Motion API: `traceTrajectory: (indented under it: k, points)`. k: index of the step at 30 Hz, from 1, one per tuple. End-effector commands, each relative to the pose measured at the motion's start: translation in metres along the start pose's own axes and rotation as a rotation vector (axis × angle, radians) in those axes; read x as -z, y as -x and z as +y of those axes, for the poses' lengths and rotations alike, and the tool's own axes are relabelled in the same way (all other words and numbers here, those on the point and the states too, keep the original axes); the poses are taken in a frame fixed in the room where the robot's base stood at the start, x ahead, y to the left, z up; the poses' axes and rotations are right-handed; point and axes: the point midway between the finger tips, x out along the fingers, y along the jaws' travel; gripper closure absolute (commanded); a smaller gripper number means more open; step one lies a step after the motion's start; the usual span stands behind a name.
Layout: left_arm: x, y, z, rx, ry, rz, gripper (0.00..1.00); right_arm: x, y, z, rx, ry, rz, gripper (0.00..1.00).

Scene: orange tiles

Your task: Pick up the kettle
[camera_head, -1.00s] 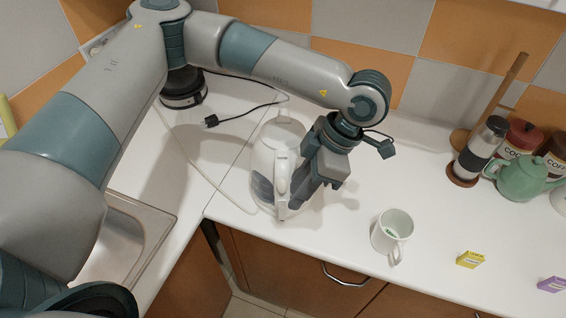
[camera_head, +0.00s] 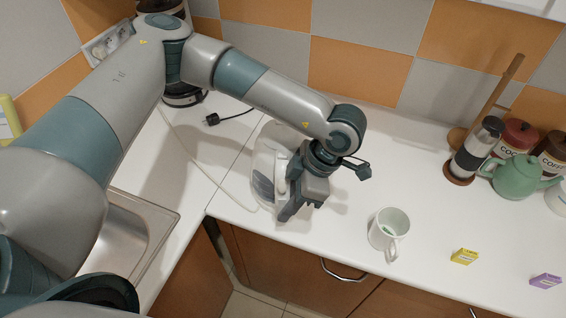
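The white kettle (camera_head: 264,160) stands upright on the white counter, left of the middle of the head view. Its handle side faces the front edge, and a grey patch shows low on its left side. My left gripper (camera_head: 285,212) is at the kettle's handle, pointing down and over its right front side. The gripper and wrist hide much of the handle and lid, so I cannot tell whether the fingers are closed on it. My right gripper is not in view.
A white mug (camera_head: 389,232) stands right of the kettle, with a yellow box (camera_head: 464,256) and a purple box (camera_head: 545,281) further right. A green teapot (camera_head: 516,178) and coffee press (camera_head: 477,150) stand at the back right. A sink (camera_head: 130,235) lies left. A cord trails beside the kettle.

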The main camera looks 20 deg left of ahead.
Motion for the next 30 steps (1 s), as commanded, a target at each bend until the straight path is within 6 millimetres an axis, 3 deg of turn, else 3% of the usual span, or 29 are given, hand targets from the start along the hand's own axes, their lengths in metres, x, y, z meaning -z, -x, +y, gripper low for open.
traceTrajectory:
  k: [14,15,18,30]
  points:
    - [-0.0001,-0.0024,0.0,0.0,0.0,0.0,0.77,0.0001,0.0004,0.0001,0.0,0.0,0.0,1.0]
    - [-0.0001,-0.0024,0.0,0.0,0.0,0.0,0.79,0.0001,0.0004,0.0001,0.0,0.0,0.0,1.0]
    - [-0.0001,-0.0024,0.0,0.0,0.0,0.0,1.0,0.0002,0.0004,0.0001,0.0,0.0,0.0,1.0]
    - [-0.0001,-0.0022,-0.0001,0.0,-0.001,0.0,1.0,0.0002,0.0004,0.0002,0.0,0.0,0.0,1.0]
